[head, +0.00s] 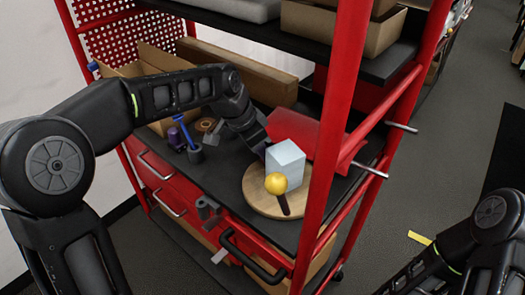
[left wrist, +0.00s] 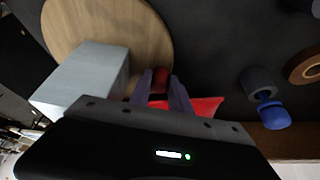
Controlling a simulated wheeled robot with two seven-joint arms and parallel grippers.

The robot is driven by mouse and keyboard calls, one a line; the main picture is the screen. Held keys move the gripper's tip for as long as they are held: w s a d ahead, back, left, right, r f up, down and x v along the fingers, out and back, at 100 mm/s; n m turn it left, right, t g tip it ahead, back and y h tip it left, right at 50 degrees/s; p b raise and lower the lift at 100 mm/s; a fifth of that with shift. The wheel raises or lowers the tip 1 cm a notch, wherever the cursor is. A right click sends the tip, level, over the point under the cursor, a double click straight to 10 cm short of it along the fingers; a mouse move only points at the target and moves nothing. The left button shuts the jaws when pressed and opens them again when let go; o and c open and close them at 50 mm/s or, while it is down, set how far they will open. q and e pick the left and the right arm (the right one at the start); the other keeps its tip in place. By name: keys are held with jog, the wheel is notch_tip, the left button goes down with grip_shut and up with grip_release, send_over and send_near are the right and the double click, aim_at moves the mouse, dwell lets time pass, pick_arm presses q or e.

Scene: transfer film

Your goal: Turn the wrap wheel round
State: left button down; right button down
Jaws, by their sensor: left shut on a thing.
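The wrap wheel (head: 256,198) is a round wooden disc on the dark shelf. A pale blue box (head: 286,166) stands on it. In the left wrist view the fingers (left wrist: 161,88) are shut on a red piece (left wrist: 160,80), beside the box (left wrist: 84,78) and the disc's rim (left wrist: 112,28). Red sheet-like material (head: 297,132) lies behind the box. My right gripper is out of view.
Cardboard boxes (head: 240,74) line the back. A red rack post (head: 332,120) rises right of the wheel. The shelf's front left is fairly clear.

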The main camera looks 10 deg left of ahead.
pick_arm(q)
jog(key=shift+s, duration=0.1)
jog(key=c, duration=1.2)
grip_release()
jog(key=shift+r, duration=0.1)
jog(key=v, duration=0.7)
jog(key=shift+r, duration=0.3)
jog(key=shift+s, duration=0.1)
